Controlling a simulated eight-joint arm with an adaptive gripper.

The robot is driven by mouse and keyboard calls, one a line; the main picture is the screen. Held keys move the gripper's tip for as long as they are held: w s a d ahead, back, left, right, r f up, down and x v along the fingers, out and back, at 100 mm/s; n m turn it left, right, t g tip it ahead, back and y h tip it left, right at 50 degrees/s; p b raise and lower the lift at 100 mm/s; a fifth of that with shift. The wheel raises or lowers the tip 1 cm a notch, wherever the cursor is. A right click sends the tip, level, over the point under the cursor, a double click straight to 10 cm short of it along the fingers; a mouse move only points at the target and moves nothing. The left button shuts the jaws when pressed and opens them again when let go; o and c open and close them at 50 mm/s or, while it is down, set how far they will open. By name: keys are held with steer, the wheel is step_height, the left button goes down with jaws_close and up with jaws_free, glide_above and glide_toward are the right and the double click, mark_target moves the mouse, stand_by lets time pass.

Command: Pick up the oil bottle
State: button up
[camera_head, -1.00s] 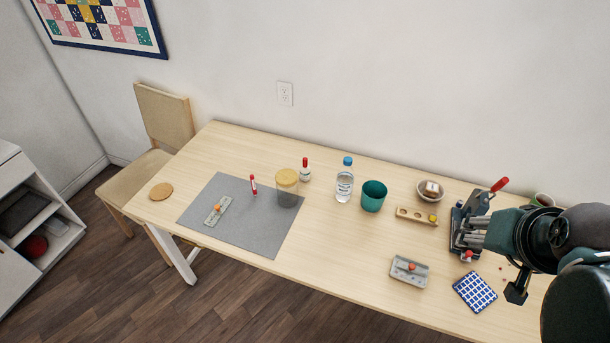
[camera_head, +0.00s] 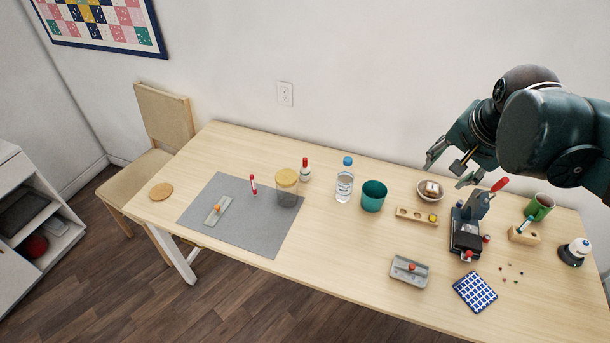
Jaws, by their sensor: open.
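A small white bottle with a red cap (camera_head: 305,171) stands upright at the back of the table, behind a jar; its label is too small to read. It looks most like the oil bottle. A clear bottle with a blue cap (camera_head: 345,182) stands upright to its right, with a white label that is also hard to read. My gripper (camera_head: 449,171) is open and empty above the table's back right part, near a small bowl. It is well to the right of both bottles, touching neither.
A yellow-lidded jar (camera_head: 287,188) stands in front of the red-capped bottle, on the grey mat's edge (camera_head: 255,238). A teal cup (camera_head: 373,196), wooden block (camera_head: 417,216), bowl (camera_head: 431,190) and dark device with a red-tipped lever (camera_head: 467,237) stand rightward.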

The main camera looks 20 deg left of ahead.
steer(key=w+a+f+m+g, duration=0.2)
steer(key=w+a+f+m, duration=0.15)
steer(key=w+a, duration=0.75)
steer(key=m+g, duration=0.2)
steer(key=m, duration=0.5)
glide_above(305, 159)
steer(key=d, duration=1.1)
step_height(305, 159, down, 17)
steer(key=a+f+m, duration=0.1)
steer(key=a+f, duration=0.4)
steer(key=a+f+m+g, duration=0.1)
steer(key=a+f, duration=0.4)
steer(key=f, duration=0.1)
steer(key=shift+a+f+h, duration=0.15)
steer(key=shift+a+h, duration=0.1)
steer(key=shift+h, duration=0.15)
steer(key=shift+a+f, duration=0.25)
steer(key=shift+f, duration=0.05)
steer(key=shift+f, duration=1.3)
